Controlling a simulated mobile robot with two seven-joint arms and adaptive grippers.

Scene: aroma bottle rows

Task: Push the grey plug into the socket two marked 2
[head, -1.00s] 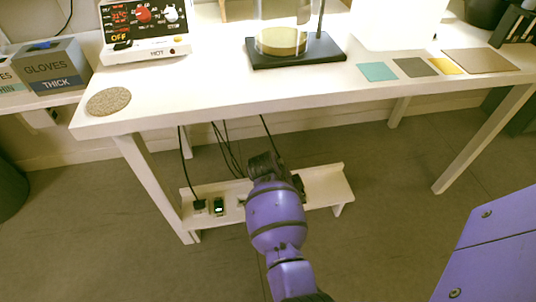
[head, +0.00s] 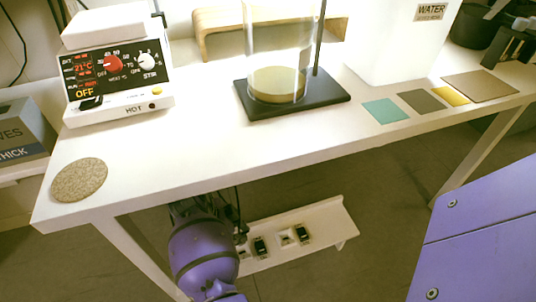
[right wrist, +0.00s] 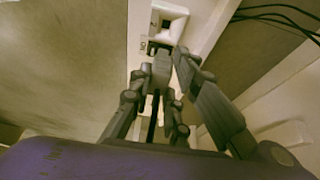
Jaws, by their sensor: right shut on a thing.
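My right gripper (right wrist: 168,72) is shut on a grey block that looks like the grey plug (right wrist: 160,70). A dark cable hangs below it in the right wrist view. The plug's front end is close to a dark opening on the white socket strip (head: 325,222); I cannot tell whether it is in. Another white socket (right wrist: 168,24) shows just beyond. A small mark beside the opening is too blurred to read. In the head view my purple right arm hides the strip's left part, and my right gripper is largely hidden at the table edge. My left gripper is not in view.
The white table (head: 215,150) stands above the strip. It carries a hot plate (head: 120,85), a glass vessel on a black stand (head: 330,92), a cork disc (head: 79,180) and colored mats. Dark plug-like pieces (head: 260,246) sit on the strip. Cables hang nearby.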

